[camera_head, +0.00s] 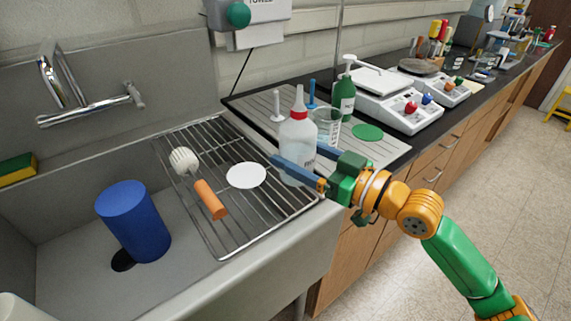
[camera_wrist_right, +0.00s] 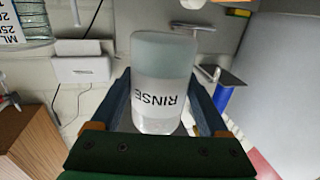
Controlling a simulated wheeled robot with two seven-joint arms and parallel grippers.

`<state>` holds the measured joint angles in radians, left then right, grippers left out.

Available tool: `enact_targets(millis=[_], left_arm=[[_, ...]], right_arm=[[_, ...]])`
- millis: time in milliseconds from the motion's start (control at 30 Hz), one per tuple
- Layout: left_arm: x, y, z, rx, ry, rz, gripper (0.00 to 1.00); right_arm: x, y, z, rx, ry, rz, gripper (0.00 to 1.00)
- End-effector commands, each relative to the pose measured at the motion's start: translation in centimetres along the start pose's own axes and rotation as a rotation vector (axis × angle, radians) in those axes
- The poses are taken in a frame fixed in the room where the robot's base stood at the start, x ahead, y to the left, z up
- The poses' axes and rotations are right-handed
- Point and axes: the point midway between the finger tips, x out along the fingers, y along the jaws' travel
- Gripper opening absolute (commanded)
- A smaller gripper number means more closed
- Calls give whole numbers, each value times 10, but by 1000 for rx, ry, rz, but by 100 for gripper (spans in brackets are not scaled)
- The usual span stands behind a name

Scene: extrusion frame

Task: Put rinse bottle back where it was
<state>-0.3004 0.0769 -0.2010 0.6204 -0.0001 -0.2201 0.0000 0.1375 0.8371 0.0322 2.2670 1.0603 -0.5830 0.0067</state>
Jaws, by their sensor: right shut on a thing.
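The rinse bottle (camera_head: 297,140) is a translucent white bottle with a red cap and pointed white tip. It stands about upright at the right end of the wire drying rack (camera_head: 222,180), beside the grey drainboard. My right gripper (camera_head: 302,164) is shut on it, with one blue finger on each side of its body. The right wrist view also shows the bottle (camera_wrist_right: 162,85) between the fingers, with its RINSE label upside down. I cannot tell whether its base touches a surface. My left gripper is not in view.
A clear beaker (camera_head: 327,126) stands close behind the bottle, and a green bottle (camera_head: 344,97) farther back. A white disc (camera_head: 247,175) and an orange-handled brush (camera_head: 209,198) lie on the rack. A blue cylinder (camera_head: 134,222) is in the sink. Balances (camera_head: 395,106) line the counter.

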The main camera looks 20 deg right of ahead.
Motion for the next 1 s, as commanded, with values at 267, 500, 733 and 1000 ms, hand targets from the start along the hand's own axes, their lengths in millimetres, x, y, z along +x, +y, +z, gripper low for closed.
enact_targets(millis=[267,500,733,1000], left_arm=[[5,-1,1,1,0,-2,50],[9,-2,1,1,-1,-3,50],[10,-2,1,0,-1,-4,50],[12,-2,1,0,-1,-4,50]], right_arm=[[32,8,42,3,0,0,5],[35,8,75,1,-1,0,5],[34,8,76,0,0,0,5],[34,8,78,2,-2,0,100]])
